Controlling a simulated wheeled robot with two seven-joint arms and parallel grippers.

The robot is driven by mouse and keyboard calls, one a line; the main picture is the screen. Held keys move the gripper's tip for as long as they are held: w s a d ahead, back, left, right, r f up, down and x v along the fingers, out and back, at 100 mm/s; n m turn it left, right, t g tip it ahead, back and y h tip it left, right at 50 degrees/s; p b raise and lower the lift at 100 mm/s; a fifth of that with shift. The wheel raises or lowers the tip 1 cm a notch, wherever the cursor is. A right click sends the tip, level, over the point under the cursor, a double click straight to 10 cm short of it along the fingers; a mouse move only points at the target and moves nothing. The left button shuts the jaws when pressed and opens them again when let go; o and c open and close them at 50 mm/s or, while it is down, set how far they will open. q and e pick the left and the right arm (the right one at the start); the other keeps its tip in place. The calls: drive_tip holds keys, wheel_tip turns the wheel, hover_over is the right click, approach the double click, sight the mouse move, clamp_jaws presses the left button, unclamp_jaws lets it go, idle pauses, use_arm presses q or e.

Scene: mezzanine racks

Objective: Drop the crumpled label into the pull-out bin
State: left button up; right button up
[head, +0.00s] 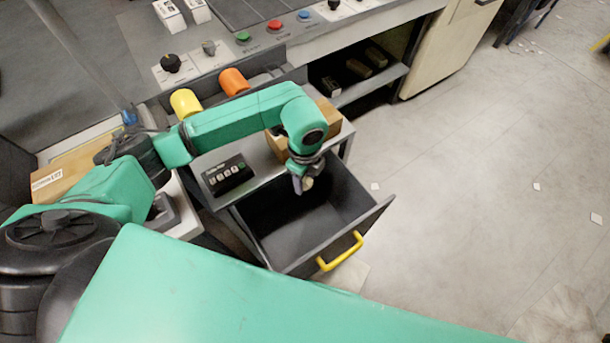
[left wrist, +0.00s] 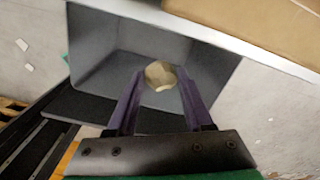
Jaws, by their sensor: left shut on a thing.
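The pull-out bin (head: 376,222) is a dark grey drawer with a yellow handle (head: 341,251). It is pulled open below the counter and looks empty inside. My left gripper (head: 304,187) is over the bin opening, pointing down. It is shut on the crumpled label (left wrist: 160,75), a small pale beige wad between the fingertips. In the left wrist view the gripper (left wrist: 160,88) and the label are set against the bin's grey inside (left wrist: 112,45). How high the label is above the bin floor is hard to tell. My right gripper is not in view.
A cardboard box (head: 333,118) stands on the shelf behind the bin, close to my left wrist. A black keypad device (head: 228,175) sits left of it. A console with coloured buttons (head: 274,25) runs along the back. Open floor (head: 480,170) lies to the right, with scattered paper scraps.

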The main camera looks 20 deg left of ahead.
sight(305, 180)
use_arm(q)
drive_tip(key=shift+f, duration=0.45)
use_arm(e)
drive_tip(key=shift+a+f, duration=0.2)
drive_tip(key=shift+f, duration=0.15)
use_arm(q)
drive_tip(key=o, duration=1.4)
drive_tip(key=shift+r, duration=0.1)
drive_tip(key=shift+c, duration=0.2)
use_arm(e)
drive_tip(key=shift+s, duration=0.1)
use_arm(q)
wheel_tip(305, 180, up, 14)
drive_tip(key=b, duration=0.1)
drive_tip(key=shift+r, duration=0.25)
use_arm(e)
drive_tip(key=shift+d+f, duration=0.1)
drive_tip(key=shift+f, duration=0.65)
